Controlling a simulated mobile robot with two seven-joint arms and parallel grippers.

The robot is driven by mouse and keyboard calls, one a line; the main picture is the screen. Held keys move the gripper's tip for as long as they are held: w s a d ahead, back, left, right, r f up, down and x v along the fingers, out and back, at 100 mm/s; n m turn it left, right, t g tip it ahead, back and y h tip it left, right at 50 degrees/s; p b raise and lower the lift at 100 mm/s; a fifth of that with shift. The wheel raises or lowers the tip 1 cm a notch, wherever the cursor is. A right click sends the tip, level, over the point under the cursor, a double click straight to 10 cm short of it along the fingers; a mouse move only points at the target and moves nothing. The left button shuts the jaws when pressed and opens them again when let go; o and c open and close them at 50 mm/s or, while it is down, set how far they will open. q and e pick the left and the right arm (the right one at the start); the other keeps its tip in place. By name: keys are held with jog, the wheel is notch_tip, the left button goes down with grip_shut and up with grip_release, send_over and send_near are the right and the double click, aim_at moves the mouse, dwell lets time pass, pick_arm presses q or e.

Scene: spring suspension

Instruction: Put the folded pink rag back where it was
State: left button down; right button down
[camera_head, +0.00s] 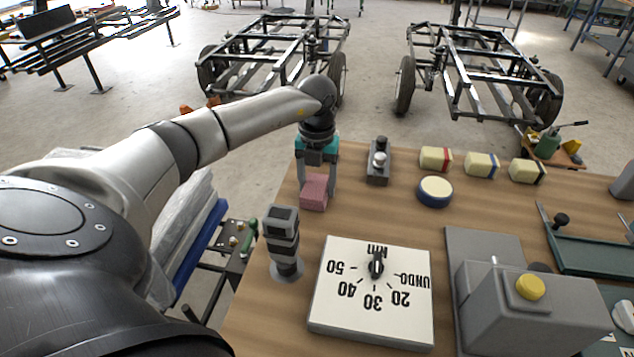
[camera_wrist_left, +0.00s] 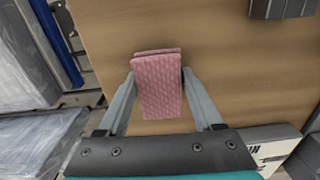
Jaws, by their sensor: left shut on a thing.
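The folded pink rag (camera_head: 314,191) is between the fingers of my left gripper (camera_head: 317,185), near the table's left far edge. In the left wrist view the rag (camera_wrist_left: 158,85) shows a textured, folded block, with a finger of the gripper (camera_wrist_left: 158,82) on each side, shut on it. I cannot tell whether its underside touches the wooden table (camera_head: 400,218) or hangs just above it. My right gripper is not in view.
A grey device with a knob (camera_head: 378,165) stands right of the rag. A round blue-rimmed tin (camera_head: 434,191) and several cream blocks (camera_head: 435,158) are further right. A dark stacked post (camera_head: 283,243) and a white dial board (camera_head: 340,305) stand nearer. Bare wood lies between.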

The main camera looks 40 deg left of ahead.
aim_at(317, 182)
pick_arm(q)
jog(key=shift+c, duration=0.2)
grip_release()
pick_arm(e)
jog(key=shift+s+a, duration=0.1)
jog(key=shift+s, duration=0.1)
pick_arm(q)
notch_tip(317, 182, up, 12)
jog(key=p, duration=0.3)
jog(key=shift+r, duration=0.15)
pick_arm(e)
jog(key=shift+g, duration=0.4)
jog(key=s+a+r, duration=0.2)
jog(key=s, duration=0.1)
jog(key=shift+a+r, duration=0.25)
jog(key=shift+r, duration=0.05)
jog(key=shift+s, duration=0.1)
